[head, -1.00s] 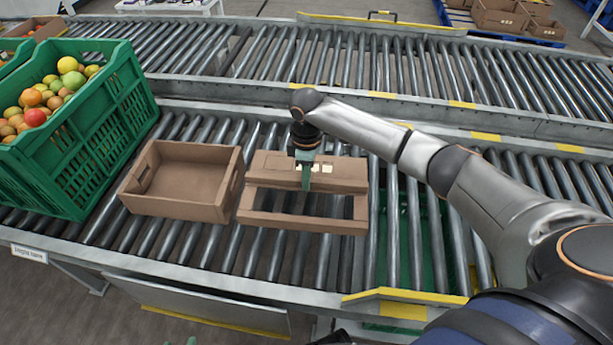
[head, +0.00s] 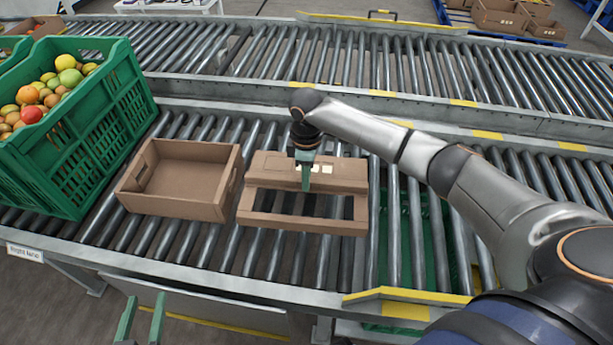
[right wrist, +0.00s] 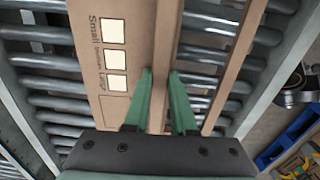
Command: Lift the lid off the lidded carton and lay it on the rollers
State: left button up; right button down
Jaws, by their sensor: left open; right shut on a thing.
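The brown carton (head: 175,207) stands open and looks empty on the near rollers. The brown cardboard lid (head: 268,172) is just right of it, at about roller level; I cannot tell whether it fully rests there. It has a printed panel, also in the right wrist view (right wrist: 138,40), and an opening showing rollers. My right gripper (head: 306,185) is shut on the lid's inner edge beside the opening; its green fingers show in the right wrist view (right wrist: 161,80). My left gripper (head: 146,299) is open and empty at the bottom left, in front of the conveyor.
A yellow-edged rail lies at the front right.

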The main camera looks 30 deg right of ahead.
jog(key=shift+f+b, duration=0.35)
jog(key=shift+b, duration=0.05)
jog(key=shift+f+b, duration=0.5)
jog(key=shift+f, duration=0.45)
pick_arm(q)
notch_tip(320, 180, up, 12)
jog(key=w+m+t+h, duration=0.1)
jog(key=m+t+h, duration=0.1)
jog(key=t, duration=0.3)
jog(key=shift+w+d, duration=0.25)
jog(key=shift+w, duration=0.1)
pick_arm(e)
jog(key=shift+f, duration=0.55)
pick_arm(q)
jog(key=shift+r, duration=0.1)
pick_arm(e)
jog(key=c, duration=0.7)
grip_release()
jog(key=shift+c, duration=1.4)
pick_arm(q)
jog(key=shift+w, duration=0.1)
